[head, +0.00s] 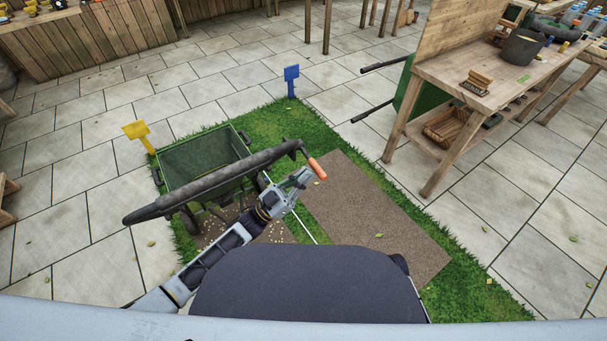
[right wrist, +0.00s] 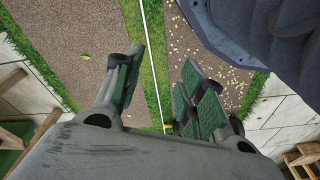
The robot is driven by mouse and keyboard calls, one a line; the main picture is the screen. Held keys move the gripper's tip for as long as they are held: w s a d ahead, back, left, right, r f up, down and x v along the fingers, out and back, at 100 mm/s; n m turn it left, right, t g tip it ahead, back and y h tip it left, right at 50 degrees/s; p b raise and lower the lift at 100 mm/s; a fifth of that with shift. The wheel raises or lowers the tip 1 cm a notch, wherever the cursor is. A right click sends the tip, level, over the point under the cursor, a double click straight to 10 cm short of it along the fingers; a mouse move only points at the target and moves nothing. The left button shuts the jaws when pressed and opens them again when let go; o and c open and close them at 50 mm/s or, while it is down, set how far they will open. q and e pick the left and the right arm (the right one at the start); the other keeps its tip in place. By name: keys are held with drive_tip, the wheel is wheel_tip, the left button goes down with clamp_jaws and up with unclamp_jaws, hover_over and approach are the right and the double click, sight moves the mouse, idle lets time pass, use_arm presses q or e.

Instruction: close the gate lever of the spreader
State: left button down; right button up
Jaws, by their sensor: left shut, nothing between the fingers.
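The spreader is a green mesh-like hopper (head: 205,158) on wheels, with a long dark handlebar (head: 215,182) crossing in front of it. An orange-tipped lever (head: 317,168) sticks out near the bar's right end, pointing down to the right. My left gripper (head: 303,176) is shut and empty, just left of the orange tip. I cannot tell whether it touches the lever. My right gripper (right wrist: 160,85) shows only in the right wrist view; its green-padded fingers are wide apart with nothing between them, above the ground.
A brown soil bed (head: 375,215) and grass (head: 285,125) lie under and beside the spreader, with scattered pale grains. A yellow sign (head: 137,130) and a blue sign (head: 291,73) stand at the edges. A wooden workbench (head: 450,75) stands at the right. Paving around is mostly clear.

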use_arm(q)
drive_tip(key=shift+d+r+n+t+y+p, duration=0.1)
drive_tip(key=shift+r+n+t+y+p, duration=0.2)
drive_tip(key=shift+n+p, duration=0.3)
drive_tip(key=shift+r+n+t+y+p, duration=0.2)
drive_tip(key=shift+r+n+t+p, duration=0.15)
drive_tip(key=shift+n, duration=0.45)
use_arm(e)
wheel_tip(320, 180, down, 7)
drive_tip(key=d, duration=0.1)
drive_tip(key=shift+d+r, duration=0.15)
drive_tip(key=shift+d, duration=0.05)
drive_tip(key=shift+s, duration=0.1)
use_arm(q)
drive_tip(key=shift+s+f, duration=0.1)
drive_tip(key=shift+f, duration=0.1)
